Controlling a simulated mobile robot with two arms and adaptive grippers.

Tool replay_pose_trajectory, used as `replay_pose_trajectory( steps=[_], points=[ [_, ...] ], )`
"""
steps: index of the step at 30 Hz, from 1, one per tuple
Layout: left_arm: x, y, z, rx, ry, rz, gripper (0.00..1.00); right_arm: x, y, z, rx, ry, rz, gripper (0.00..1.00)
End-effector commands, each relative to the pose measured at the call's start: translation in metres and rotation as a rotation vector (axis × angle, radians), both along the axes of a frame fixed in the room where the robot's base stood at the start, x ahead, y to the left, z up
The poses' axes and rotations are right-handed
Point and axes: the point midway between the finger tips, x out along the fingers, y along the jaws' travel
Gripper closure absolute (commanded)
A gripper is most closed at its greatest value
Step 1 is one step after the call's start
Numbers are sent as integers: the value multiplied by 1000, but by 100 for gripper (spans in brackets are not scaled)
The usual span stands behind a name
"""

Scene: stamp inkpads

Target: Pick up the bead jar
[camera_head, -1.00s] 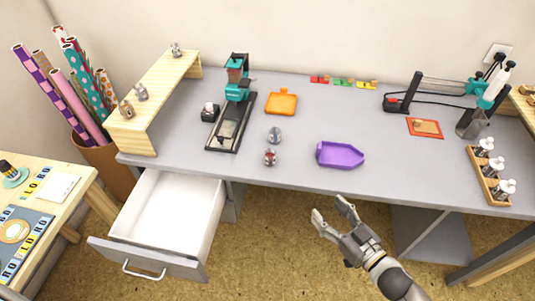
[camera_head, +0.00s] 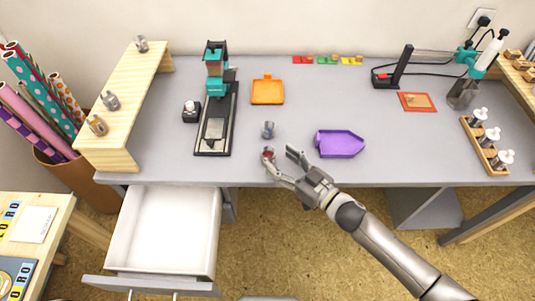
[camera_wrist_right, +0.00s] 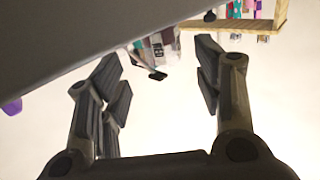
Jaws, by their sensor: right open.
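Two small glass jars stand on the grey desk: one with red contents (camera_head: 268,153) near the front edge and a bluish-grey one (camera_head: 268,129) just behind it. I cannot tell which is the bead jar. My right gripper (camera_head: 281,153) is open at the desk's front edge. In the head view, its left finger overlaps the red jar's lower part; contact is unclear. The jar is not clearly between the fingers. The right wrist view shows both fingers spread (camera_wrist_right: 160,90), with a partly cut-off, jar-like object beyond them. My left gripper is not in view.
A purple tray (camera_head: 340,144) lies right of the gripper. An orange tray (camera_head: 268,91) and a teal press (camera_head: 216,90) stand behind and left. An open white drawer (camera_head: 165,230) juts out below left. A wooden riser (camera_head: 125,105) holds more small jars.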

Motion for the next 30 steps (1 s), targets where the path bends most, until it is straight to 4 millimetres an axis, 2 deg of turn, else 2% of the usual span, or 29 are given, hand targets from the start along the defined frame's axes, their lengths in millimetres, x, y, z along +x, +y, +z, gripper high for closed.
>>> replay_pose_trajectory(
  steps=[5, 12, 21, 30],
  points=[
    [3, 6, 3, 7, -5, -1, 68, 12, 16, -2, 4, -1, 0, 40],
    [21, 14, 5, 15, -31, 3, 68, 32, 38, -7, 1, 0, 0, 40],
    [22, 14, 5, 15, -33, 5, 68, 34, 40, -7, 1, 1, 0, 41],
    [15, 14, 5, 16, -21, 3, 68, 34, 40, -7, 1, 1, 0, 80]
  ],
)
